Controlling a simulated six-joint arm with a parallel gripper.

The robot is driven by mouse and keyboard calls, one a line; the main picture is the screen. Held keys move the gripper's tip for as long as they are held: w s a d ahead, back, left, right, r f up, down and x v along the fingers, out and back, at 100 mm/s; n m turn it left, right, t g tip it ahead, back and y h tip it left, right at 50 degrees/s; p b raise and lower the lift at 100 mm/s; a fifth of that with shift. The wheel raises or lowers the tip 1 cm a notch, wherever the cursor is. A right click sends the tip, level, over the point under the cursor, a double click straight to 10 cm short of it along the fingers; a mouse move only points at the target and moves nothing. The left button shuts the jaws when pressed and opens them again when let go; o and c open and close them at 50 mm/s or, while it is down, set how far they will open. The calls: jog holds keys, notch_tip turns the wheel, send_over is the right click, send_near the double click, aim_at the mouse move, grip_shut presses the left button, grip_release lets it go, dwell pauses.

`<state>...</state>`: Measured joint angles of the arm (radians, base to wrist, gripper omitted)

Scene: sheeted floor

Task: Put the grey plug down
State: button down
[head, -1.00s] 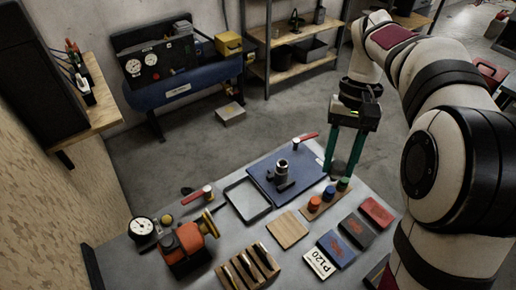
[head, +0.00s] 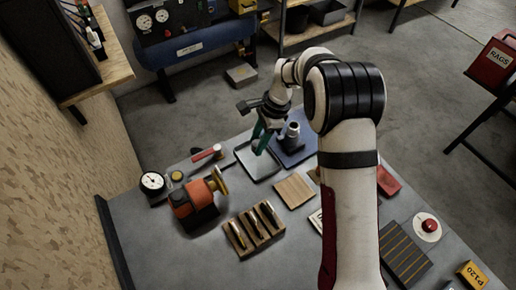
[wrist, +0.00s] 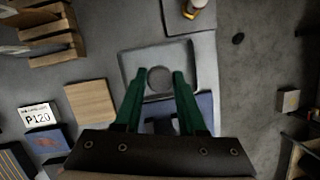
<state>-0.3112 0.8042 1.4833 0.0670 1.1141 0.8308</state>
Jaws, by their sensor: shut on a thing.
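My gripper (wrist: 160,82) is shut on the grey plug (wrist: 159,78), a round grey disc between the green fingertips in the wrist view. In the head view my gripper (head: 260,145) points down over the shallow grey tray (head: 243,153), and I cannot make out the plug there. The tray also shows in the wrist view (wrist: 133,65), with the plug in front of its floor. I cannot tell whether the plug touches the tray. A metal fitting (head: 292,130) stands on the blue mat (head: 311,149) beside the tray.
A wooden square (head: 294,190), a slotted wooden block (head: 254,229), an orange tool (head: 190,201), a red-handled item (head: 207,153) and a dial gauge (head: 152,181) lie around. A red button (head: 430,226) is at right. My arm hides part of the bench.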

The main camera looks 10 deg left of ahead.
jog(key=shift+f, duration=1.9)
jog(key=shift+f, duration=0.1)
jog(key=shift+c, duration=2.4)
grip_release()
jog(key=v, duration=1.2)
jog(key=s+d+r+n, duration=0.2)
jog(key=s+d+r, duration=0.4)
jog(key=s+r, duration=0.15)
jog(key=s+d+n, duration=0.2)
jog(key=s+d, duration=0.2)
jog(key=s, duration=0.7)
jog(key=s+d+n+t+h, duration=0.1)
jog(key=s+d+n, duration=0.1)
jog(key=s, duration=0.9)
jog(key=shift+s+d, duration=0.3)
jog(key=shift+d, duration=0.55)
